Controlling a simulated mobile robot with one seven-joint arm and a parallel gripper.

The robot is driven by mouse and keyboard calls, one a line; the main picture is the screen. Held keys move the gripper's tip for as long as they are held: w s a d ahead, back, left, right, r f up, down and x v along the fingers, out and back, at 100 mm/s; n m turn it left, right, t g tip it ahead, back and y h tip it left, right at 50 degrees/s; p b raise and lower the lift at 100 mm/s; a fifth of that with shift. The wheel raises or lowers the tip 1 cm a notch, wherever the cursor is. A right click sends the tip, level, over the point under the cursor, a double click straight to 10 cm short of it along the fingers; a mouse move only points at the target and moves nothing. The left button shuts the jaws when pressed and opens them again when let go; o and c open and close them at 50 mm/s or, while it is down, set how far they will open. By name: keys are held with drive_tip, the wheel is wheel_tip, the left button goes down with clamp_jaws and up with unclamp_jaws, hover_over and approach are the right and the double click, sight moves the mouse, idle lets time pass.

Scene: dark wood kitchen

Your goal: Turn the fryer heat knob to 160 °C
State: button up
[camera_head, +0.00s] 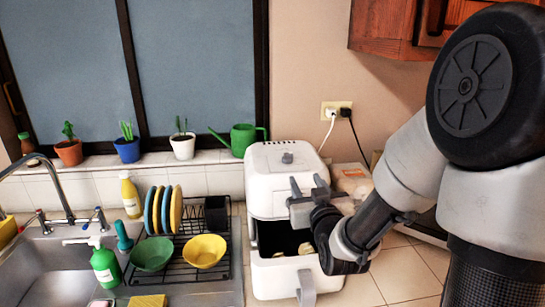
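The white fryer (268,195) stands on the tiled counter, with its drawer (300,262) pulled out and pale food pieces inside. A small grey knob (287,158) sits on the fryer's top; its markings and setting are too small to read. My gripper (308,185) is in front of the fryer's upper front face, above the open drawer and a little below and right of the knob. Its two fingers stand apart with nothing seen between them, and it does not touch the knob. My gripper and forearm hide part of the fryer's front and drawer.
A drying rack (183,268) with plates and bowls stands left of the fryer, beside the sink (55,275). A green watering can (243,138) is on the sill behind. A pale package (352,180) lies to the right. Counter at the lower right is clear.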

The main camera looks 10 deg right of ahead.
sight(289, 154)
drive_tip(key=shift+t, duration=0.4)
drive_tip(key=w+p, duration=0.1)
drive_tip(key=w, duration=0.4)
drive_tip(key=w+a, duration=0.1)
drive_tip(key=w, duration=0.5)
drive_tip(key=w+p, duration=0.1)
drive_tip(key=w, duration=0.5)
drive_tip(key=shift+a+r+p, duration=0.15)
drive_tip(key=shift+a+p, duration=0.15)
drive_tip(key=shift+p, duration=0.05)
drive_tip(key=c, duration=0.9)
